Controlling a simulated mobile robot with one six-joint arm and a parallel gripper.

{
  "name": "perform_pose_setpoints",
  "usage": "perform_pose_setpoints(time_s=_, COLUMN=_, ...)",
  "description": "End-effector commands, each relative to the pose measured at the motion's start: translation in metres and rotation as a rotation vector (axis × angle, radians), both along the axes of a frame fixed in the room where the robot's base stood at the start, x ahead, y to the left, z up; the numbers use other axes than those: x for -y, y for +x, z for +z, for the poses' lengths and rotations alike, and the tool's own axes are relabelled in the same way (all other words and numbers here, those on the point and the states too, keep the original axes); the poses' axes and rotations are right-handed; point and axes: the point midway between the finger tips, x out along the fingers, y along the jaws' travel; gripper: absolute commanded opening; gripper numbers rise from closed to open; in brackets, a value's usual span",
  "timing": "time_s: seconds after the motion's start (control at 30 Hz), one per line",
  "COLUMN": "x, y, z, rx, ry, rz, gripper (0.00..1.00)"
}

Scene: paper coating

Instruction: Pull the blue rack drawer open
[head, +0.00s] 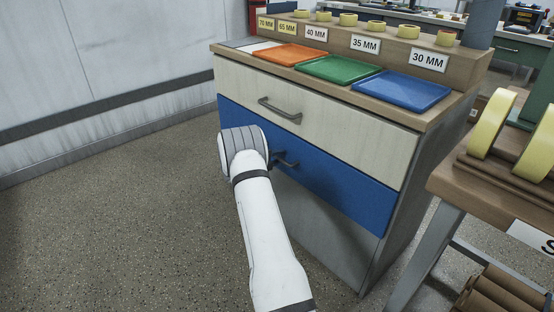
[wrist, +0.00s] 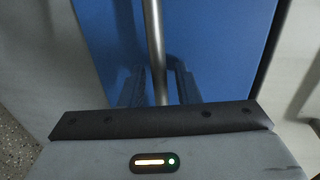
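The blue rack drawer (head: 340,185) is the lower drawer of a wooden-topped cabinet, and its front looks flush with the cabinet. Its dark bar handle (head: 287,161) shows partly beside my arm. In the wrist view, the blue drawer front (wrist: 220,40) fills the middle and the metal handle (wrist: 153,40) runs up and down the picture. My gripper (wrist: 160,88) has its two dark fingers on either side of the handle, with narrow blue gaps showing between bar and fingers. My wrist hides the gripper in the head view.
A cream drawer (head: 330,120) with its own handle (head: 280,110) sits above. Orange (head: 290,53), green (head: 338,69) and blue (head: 402,90) trays lie on top. A table with yellow rolls (head: 492,123) stands close at right. The floor (head: 120,220) at left is clear.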

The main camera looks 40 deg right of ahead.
Motion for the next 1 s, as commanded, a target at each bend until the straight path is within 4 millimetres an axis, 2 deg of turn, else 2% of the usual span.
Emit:
perform_pose_setpoints(time_s=0.1, x=-0.0004, y=0.0001, z=0.0002, rx=0.000, ry=0.000, rz=0.000, gripper=0.28)
perform_pose_setpoints(time_s=0.47, x=-0.0009, y=0.0002, z=0.0001, rx=0.000, ry=0.000, rz=0.001, gripper=0.00)
perform_pose_setpoints(time_s=1.0, x=-0.0021, y=-0.0025, z=0.0007, rx=-0.001, ry=0.001, rz=-0.004, gripper=0.00)
